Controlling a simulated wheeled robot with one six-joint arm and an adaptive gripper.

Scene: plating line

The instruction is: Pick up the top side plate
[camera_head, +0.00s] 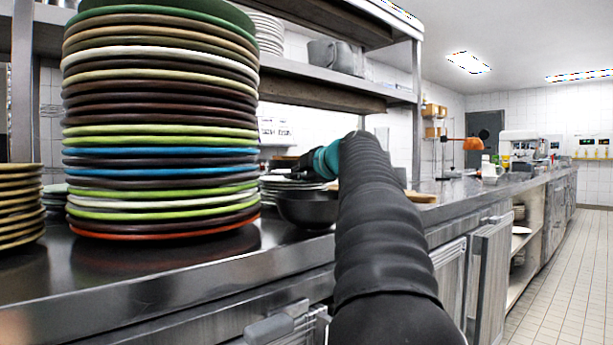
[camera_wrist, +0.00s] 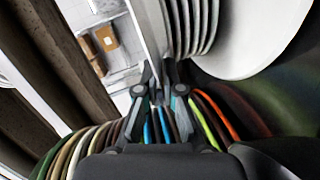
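A low stack of pale plates (camera_head: 292,183) stands on the counter behind a black bowl in the head view. My gripper (camera_head: 290,164) is at the top of this stack, small and partly hidden by my arm. In the wrist view, the picture is turned sideways, and the white plates (camera_wrist: 184,28) show as several close rims above my fingers. My gripper (camera_wrist: 160,72) has its two fingertips close together near the rim at the left end of these plates. I cannot tell whether a rim is between the fingers or whether they touch it.
A tall multicoloured plate stack (camera_head: 160,125) stands in front on the counter (camera_head: 180,270). A short brown stack (camera_head: 17,205) is at the left edge. The black bowl (camera_head: 306,210) sits close to the pale plates. A shelf (camera_head: 330,92) runs above them.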

